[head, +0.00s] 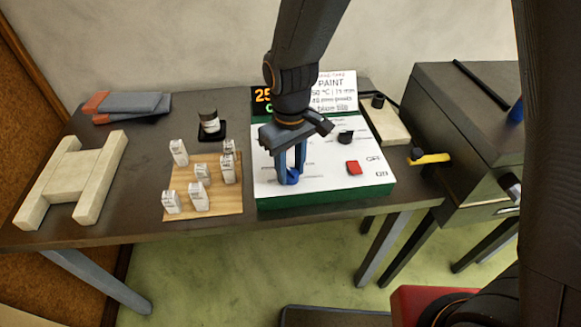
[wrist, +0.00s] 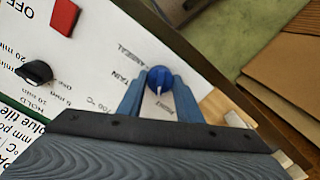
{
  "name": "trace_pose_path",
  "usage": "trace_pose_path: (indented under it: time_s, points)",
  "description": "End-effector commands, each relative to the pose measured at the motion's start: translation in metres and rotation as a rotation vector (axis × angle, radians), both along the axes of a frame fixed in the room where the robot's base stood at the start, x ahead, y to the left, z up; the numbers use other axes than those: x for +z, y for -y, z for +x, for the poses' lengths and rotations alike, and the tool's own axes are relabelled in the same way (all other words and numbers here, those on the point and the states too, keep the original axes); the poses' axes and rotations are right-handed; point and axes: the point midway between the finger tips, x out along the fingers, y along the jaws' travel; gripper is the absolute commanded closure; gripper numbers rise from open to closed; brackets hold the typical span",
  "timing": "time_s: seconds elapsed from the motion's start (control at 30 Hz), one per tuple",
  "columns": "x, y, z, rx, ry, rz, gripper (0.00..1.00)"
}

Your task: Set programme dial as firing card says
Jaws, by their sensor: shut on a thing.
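The blue programme dial (wrist: 159,77) sits on the white panel of the control box (head: 325,165). My gripper (head: 290,172) is over the panel's left front part, its two blue fingers closed on the dial from both sides. In the wrist view, the dial's white mark points down the picture, toward a small word that seems to read PAINT. STAIN and ANNEAL are printed to its left. The firing card (head: 333,93) stands behind the panel, partly hidden by my arm. It reads PAINT, a partly covered temperature, and seemingly 15 min and blue tile.
A black knob (head: 345,137) and a red switch (head: 353,167) near OFF and ON are right of the dial. A wooden board (head: 178,205) with several white labelled pieces is left. A dark kiln-like box (head: 450,130) stands right.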

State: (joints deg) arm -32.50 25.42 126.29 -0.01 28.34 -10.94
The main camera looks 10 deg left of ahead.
Motion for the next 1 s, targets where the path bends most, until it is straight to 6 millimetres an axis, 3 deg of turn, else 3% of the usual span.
trace_pose_path:
  time_s: [0.07,0.1,0.2,0.57,1.0]
  points:
    - [0.001,-0.001,0.001,0.000,0.004,0.002,0.90]
    - [0.001,-0.001,0.001,0.001,0.004,0.002,0.66]
    - [0.001,-0.001,0.001,0.001,0.003,0.001,0.49]
    - [0.003,-0.001,0.001,0.001,0.002,0.002,0.49]
    - [0.058,-0.001,0.001,0.001,0.005,0.003,0.49]
